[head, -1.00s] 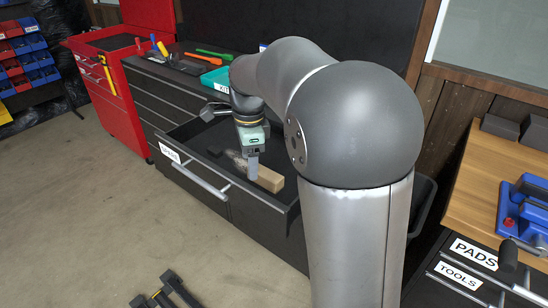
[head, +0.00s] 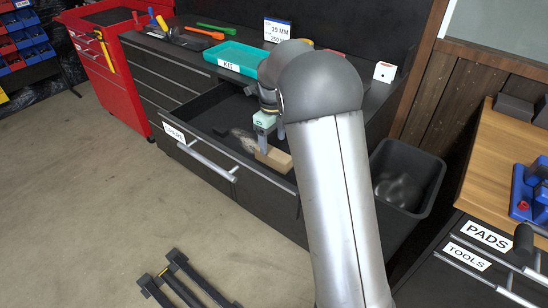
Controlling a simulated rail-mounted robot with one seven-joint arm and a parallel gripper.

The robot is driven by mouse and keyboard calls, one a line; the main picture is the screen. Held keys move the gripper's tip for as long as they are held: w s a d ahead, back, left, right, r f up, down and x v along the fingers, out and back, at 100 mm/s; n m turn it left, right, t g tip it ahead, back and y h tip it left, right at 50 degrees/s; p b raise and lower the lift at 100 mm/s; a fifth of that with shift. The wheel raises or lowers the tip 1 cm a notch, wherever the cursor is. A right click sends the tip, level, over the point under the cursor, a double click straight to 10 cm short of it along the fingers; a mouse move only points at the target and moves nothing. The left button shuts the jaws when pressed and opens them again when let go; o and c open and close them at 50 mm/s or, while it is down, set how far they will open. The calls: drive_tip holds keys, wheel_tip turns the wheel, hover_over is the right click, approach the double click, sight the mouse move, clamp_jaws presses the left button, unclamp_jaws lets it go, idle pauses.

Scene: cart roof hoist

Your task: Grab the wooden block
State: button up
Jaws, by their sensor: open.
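The wooden block (head: 277,158), a light tan rectangular piece, lies in the open drawer (head: 215,160) of the dark cabinet, near the drawer's right end. My gripper (head: 264,145) points down into the drawer at the left end of the block. A finger overlaps the block's left end in the picture. The jaws are open, but the second finger is hard to make out, and I cannot tell whether either touches the block. A greyish item (head: 243,138) lies in the drawer just left of the gripper.
A teal tray marked KIT (head: 238,58) sits on the cabinet top. A dark bin (head: 405,180) stands right of the drawer. A red tool cabinet (head: 105,70) is at the left. A dark metal frame (head: 180,282) lies on the open floor in front.

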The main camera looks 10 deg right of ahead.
sight(273, 152)
drive_tip(key=shift+w+f+p, duration=0.15)
drive_tip(key=shift+f+p, duration=0.25)
drive_tip(key=shift+f, duration=2.85)
drive_tip(key=c, duration=1.1)
